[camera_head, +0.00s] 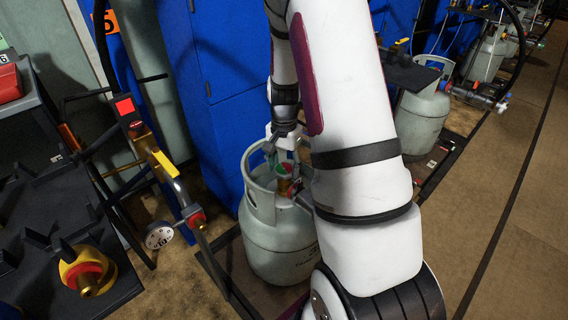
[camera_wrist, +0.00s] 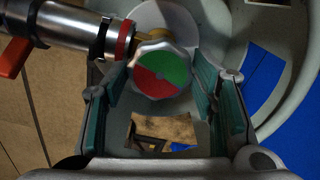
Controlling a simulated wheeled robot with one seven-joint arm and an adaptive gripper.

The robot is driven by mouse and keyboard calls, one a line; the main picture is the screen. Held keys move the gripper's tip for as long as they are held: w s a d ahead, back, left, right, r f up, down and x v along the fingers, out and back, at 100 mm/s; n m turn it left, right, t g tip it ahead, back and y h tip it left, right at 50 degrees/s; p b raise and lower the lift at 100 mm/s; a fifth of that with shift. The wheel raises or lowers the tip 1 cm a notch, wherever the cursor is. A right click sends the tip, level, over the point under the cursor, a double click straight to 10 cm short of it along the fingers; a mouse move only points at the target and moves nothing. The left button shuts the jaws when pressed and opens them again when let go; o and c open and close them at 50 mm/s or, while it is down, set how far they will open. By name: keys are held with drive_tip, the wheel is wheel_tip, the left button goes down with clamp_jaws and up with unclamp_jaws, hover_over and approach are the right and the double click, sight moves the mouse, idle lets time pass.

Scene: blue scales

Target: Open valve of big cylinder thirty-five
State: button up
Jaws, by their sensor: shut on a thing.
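The big grey cylinder (camera_head: 268,246) stands upright on a low dark platform, partly hidden behind my arm. Its valve knob (camera_head: 283,169) is inside the collar at the top; in the wrist view the knob (camera_wrist: 162,74) has a white scalloped rim and a half green, half red disc. My gripper (camera_head: 284,142) reaches down into the collar from above. In the wrist view my gripper (camera_wrist: 160,82) has one teal-padded finger on each side of the knob and is shut on it. I cannot tell how far the valve is turned.
A metal hose fitting (camera_wrist: 85,33) with a red lever (camera_wrist: 14,57) joins the valve at upper left. Blue cabinets (camera_head: 220,80) stand behind. A black rack (camera_head: 75,215) with a brass valve is at left. Another cylinder (camera_head: 420,118) stands at right; the brown floor (camera_head: 520,190) there is clear.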

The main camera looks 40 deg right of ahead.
drive_tip(key=n+p, duration=0.1)
drive_tip(key=n, duration=0.4)
drive_tip(key=shift+n, duration=0.3)
drive_tip(key=n+p, duration=0.1)
drive_tip(key=n, duration=0.3)
drive_tip(key=shift+p, duration=0.3)
drive_tip(key=n+p, duration=0.2)
drive_tip(key=n, duration=0.3)
drive_tip(key=shift+r+n+p, duration=0.1)
drive_tip(key=shift+n+p, duration=0.2)
drive_tip(key=shift+n, duration=0.1)
drive_tip(key=shift+n+p, duration=1.45)
drive_tip(key=shift+n, duration=0.95)
drive_tip(key=o, duration=1.1)
drive_tip(key=shift+o, duration=0.2)
